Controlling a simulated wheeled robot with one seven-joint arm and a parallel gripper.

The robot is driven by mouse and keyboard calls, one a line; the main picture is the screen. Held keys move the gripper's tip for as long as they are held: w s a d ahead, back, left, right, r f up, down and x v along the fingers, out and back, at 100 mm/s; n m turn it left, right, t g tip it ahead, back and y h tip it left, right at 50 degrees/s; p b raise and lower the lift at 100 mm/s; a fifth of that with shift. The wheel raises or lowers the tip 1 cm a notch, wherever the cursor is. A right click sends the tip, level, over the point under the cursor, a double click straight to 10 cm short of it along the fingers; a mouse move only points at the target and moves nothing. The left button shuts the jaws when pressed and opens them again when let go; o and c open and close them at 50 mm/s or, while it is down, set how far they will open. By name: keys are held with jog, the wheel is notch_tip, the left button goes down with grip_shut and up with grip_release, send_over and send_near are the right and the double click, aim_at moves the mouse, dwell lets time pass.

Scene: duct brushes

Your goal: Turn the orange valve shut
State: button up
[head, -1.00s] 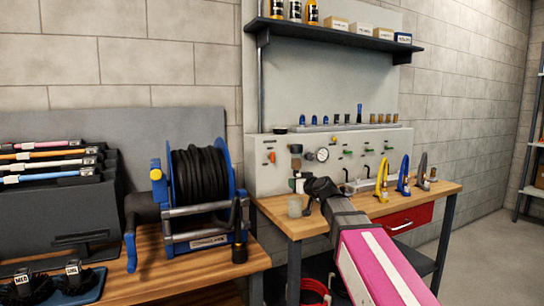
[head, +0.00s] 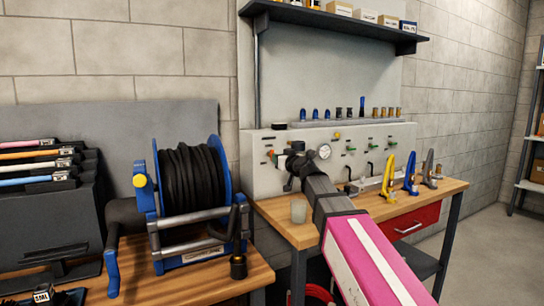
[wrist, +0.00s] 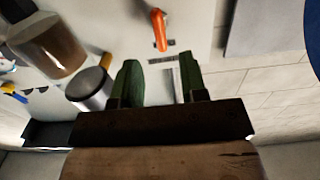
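The orange valve (wrist: 159,30) shows in the wrist view as a short orange lever on the pale panel, just beyond the gap between my fingertips. In the head view a small orange spot (head: 271,154) on the panel, left of my wrist, appears to be the same valve, partly hidden. My gripper (wrist: 160,62) is open, with two green fingers apart and nothing between them. The fingers look apart from the lever. In the head view my gripper (head: 292,150) is close to the panel's left part, and its fingertips are hard to make out.
The pale panel (head: 258,180) carries a gauge (head: 324,151) and several small valves. A clear bowl with brown content (wrist: 60,50) and a metal cylinder (wrist: 90,88) stand close to the left finger. A hose reel (head: 190,185) stands left.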

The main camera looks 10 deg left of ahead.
jog(key=x, duration=0.7)
jog(key=shift+w+a, duration=0.1)
jog(key=shift+c, duration=0.3)
grip_shut()
